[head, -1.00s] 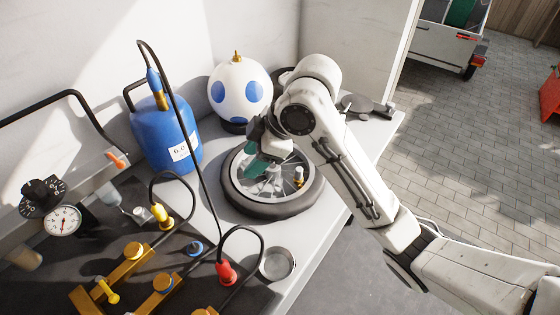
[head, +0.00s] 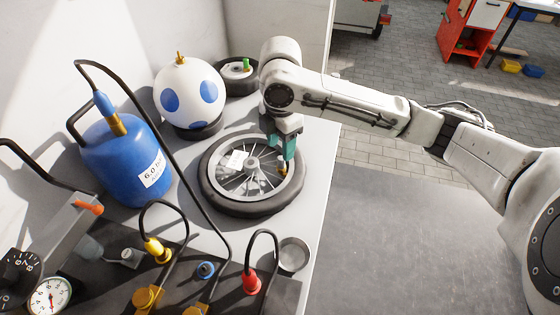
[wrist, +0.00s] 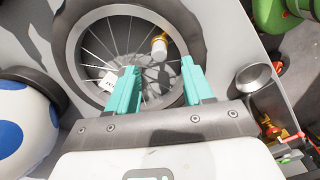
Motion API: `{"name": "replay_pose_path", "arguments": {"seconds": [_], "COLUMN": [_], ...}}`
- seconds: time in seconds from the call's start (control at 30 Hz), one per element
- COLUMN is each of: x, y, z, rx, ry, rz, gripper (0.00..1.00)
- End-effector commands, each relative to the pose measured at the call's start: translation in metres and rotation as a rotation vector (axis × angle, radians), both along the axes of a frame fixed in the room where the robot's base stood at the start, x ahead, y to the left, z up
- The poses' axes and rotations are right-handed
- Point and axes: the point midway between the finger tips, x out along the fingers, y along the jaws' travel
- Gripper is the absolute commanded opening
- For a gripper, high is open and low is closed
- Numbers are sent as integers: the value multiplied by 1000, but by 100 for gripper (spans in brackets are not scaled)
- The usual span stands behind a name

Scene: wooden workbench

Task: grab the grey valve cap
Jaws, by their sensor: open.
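The grey valve cap (wrist: 159,53) shows in the wrist view as a pale grey cylinder on a brass-coloured valve stem (wrist: 158,38), inside the rim of the spoked wheel. The wheel (head: 213,199) lies flat on the bench in the head view; its black tyre faces up. My gripper (head: 283,157) is above the wheel's right side, with teal fingers pointing down. In the wrist view my gripper (wrist: 159,70) is open and empty; the cap appears between and just beyond the fingertips, apart from both.
A white ball with blue spots (head: 190,90) stands behind the wheel. A smaller wheel with a green cap (head: 246,64) is farther back. A blue tank (head: 125,165) and hoses are at left. A metal dish (head: 293,254) sits by the front edge.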

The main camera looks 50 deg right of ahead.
Motion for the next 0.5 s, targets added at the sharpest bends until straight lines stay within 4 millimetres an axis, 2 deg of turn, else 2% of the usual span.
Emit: {"name": "replay_pose_path", "arguments": {"seconds": [0.17, 0.4, 0.5], "x": [0, 0, 1], "y": [1, 2, 2], "z": [-12, -46, -54], "rx": [0, 1, 0], "ry": [1, 2, -1], "rz": [1, -2, -1], "gripper": [51, 51, 51]}}
